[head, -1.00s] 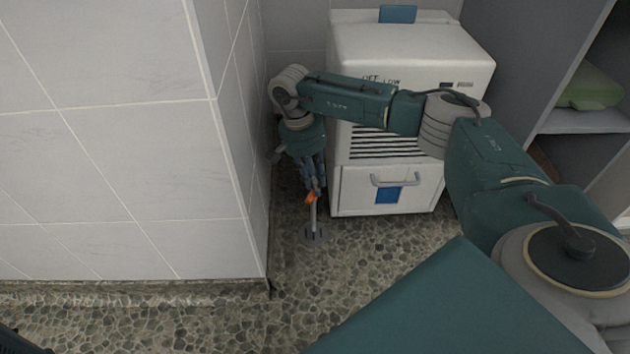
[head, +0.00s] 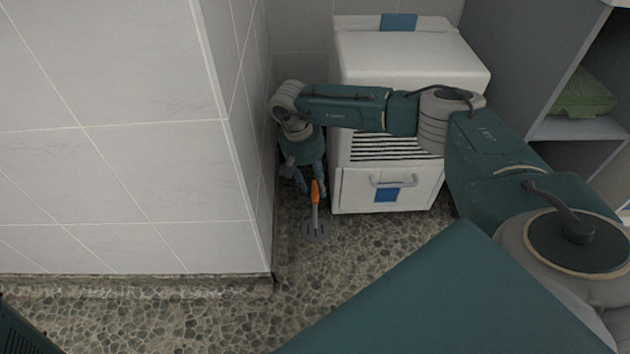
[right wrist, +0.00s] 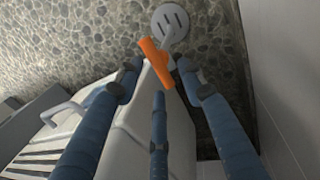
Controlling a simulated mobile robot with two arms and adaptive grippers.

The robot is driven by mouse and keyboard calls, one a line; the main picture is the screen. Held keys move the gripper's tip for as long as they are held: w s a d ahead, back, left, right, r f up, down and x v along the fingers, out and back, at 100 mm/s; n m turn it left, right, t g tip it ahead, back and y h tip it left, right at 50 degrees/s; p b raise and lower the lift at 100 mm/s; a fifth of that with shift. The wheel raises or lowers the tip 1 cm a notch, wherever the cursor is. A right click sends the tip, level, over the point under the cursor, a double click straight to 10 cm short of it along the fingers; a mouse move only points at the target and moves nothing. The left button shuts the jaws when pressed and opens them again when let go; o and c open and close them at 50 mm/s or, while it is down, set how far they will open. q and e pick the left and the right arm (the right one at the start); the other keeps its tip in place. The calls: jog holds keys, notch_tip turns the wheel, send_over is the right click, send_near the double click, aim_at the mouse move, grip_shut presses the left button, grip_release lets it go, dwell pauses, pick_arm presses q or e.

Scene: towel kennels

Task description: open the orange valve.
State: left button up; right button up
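The orange valve (head: 315,191) is a small handle on top of a thin grey pipe that rises from a round floor drain plate (head: 315,233). In the right wrist view the orange valve (right wrist: 157,62) lies just beyond the fingertips, slanted across the picture. My right gripper (head: 310,188) reaches down beside the valve, between the tiled wall and the white machine. I cannot tell whether a finger touches the valve. My left gripper is not in view.
The white machine (head: 410,60) with vents and a handled drawer stands right of the valve. A tiled wall (head: 120,190) is close on the left. A grey shelf (head: 580,127) holds a folded green towel (head: 585,92). The pebbled floor (head: 330,270) in front is clear.

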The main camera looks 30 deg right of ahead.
notch_tip(320, 180, up, 12)
jog(key=w+a, duration=0.1)
jog(key=a, duration=0.1)
dwell(0.4)
jog(key=shift+f, duration=0.15)
